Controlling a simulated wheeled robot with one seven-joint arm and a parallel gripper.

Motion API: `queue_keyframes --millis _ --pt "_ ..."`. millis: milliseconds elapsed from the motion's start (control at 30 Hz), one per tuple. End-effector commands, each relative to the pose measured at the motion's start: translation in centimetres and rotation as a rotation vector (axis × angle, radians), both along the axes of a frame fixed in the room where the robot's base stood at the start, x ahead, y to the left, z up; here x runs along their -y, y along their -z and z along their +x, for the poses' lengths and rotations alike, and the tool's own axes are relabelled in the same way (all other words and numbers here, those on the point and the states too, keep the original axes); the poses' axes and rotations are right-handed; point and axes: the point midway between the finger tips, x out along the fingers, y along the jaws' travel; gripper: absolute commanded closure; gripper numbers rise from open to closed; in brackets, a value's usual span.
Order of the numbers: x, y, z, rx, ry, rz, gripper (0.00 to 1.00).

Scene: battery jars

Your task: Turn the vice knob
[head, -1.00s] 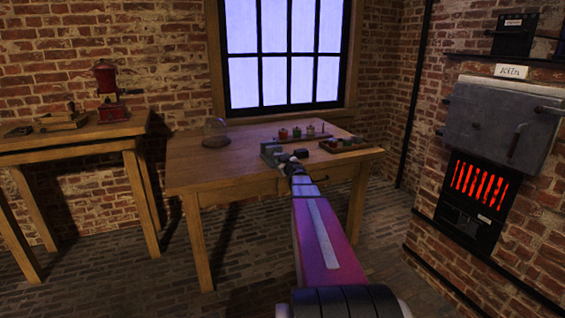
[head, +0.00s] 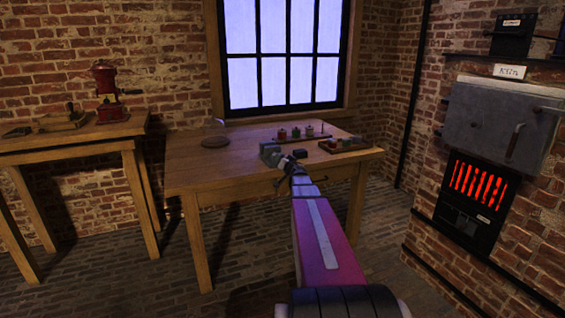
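The vice (head: 270,152) is a small grey-green block near the front edge of the middle wooden table. Its knob cannot be made out; the end of my arm hides that side. My gripper (head: 297,160) is at the far end of my arm, right beside the vice and a little in front of it. It is small and dark, and I cannot tell whether it touches the vice or whether its fingers are open.
The wooden table (head: 215,170) also bears several small jars (head: 296,133), a tray (head: 342,146) at right and a round base (head: 215,141) at left. A side table (head: 60,142) with a red grinder (head: 107,95) stands left. A glowing kiln (head: 480,185) is at right.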

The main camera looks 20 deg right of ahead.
Motion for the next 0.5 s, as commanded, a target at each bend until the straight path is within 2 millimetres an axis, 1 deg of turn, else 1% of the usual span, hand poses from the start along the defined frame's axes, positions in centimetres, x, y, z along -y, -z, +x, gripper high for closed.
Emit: queue_keyframes --millis 500 --pt "0.14 0.35 -0.13 -0.020 0.001 0.487 0.72"
